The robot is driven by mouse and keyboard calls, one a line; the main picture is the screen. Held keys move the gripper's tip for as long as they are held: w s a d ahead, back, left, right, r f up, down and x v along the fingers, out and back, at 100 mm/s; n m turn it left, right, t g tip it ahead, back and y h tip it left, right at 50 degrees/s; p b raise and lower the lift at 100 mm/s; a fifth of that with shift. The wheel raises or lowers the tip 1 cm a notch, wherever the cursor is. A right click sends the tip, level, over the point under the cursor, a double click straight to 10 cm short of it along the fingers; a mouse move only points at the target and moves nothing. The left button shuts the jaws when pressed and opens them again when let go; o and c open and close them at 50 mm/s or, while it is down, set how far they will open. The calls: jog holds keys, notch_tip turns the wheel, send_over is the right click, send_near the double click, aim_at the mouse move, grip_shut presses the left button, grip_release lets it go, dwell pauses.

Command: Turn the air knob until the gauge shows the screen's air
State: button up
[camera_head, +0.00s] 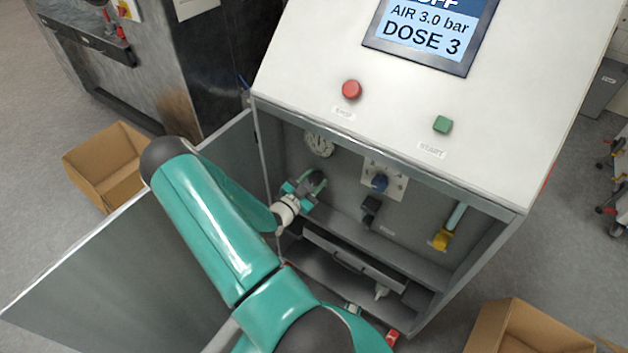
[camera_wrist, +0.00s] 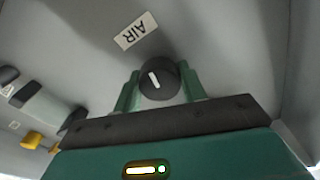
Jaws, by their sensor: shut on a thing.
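The screen (camera_head: 430,28) reads "AIR 3.0 bar" and "DOSE 3"; its top line is cut off. The round pale gauge (camera_head: 319,143) is on the cabinet's back panel, above my gripper; its needle is too small to read. In the wrist view the air knob (camera_wrist: 158,80) is black and round with a white line tilted a little to the left at its top. The "AIR" label (camera_wrist: 135,31) is beside it, upside down. My gripper (camera_wrist: 160,88) has one finger on each side of the knob and is shut on it. In the head view my gripper (camera_head: 309,187) mostly hides the knob.
The open door (camera_head: 130,265) stands left of the cabinet. Red (camera_head: 352,89) and green (camera_head: 443,124) buttons sit above. Cardboard boxes flank it.

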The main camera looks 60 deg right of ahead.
jog(key=shift+r, duration=0.1)
jog(key=o, duration=1)
jog(key=v, duration=1.3)
jog(key=shift+w+a, duration=0.1)
jog(key=shift+a, duration=0.3)
